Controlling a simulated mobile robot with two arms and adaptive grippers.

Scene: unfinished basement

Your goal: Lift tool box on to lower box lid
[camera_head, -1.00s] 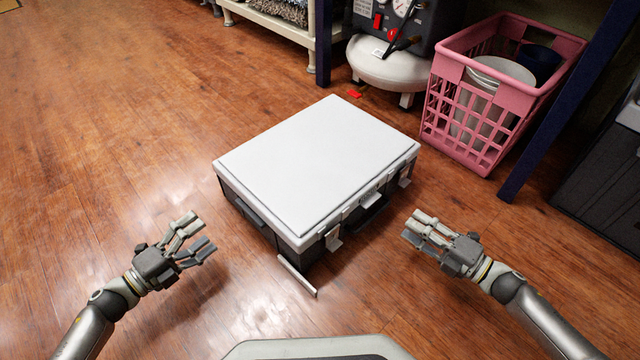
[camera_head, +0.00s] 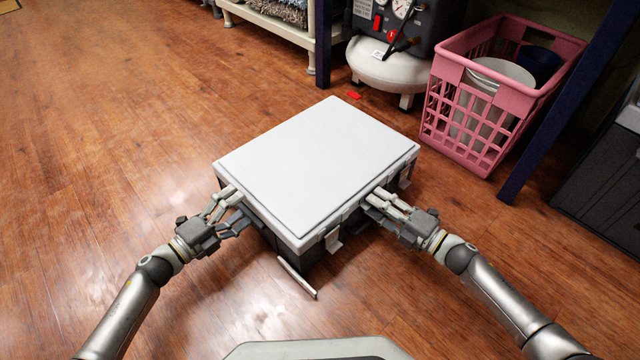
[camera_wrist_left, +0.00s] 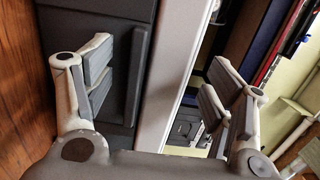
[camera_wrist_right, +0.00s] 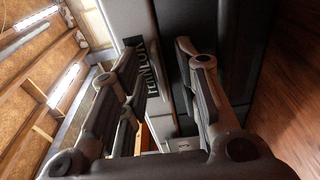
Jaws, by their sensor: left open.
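The tool box (camera_head: 318,165) stands on the wooden floor in the middle of the head view. It has a flat white-grey top and a dark body with latches on its front. A separate lower box cannot be made out. My left gripper (camera_head: 232,202) is open at the box's left side, with fingers close to the body just under the top's rim; the left wrist view shows the dark wall (camera_wrist_left: 140,70) close by. My right gripper (camera_head: 377,200) is at the front right side. Its fingers look apart in the right wrist view, with the box's lettered side (camera_wrist_right: 150,70) beyond.
A pale strip (camera_head: 297,278) juts from the box's front corner near the floor. A pink basket (camera_head: 475,125) with dishes stands back right beside a dark blue post (camera_head: 540,130). A compressor (camera_head: 385,65) stands behind. The floor at left is clear.

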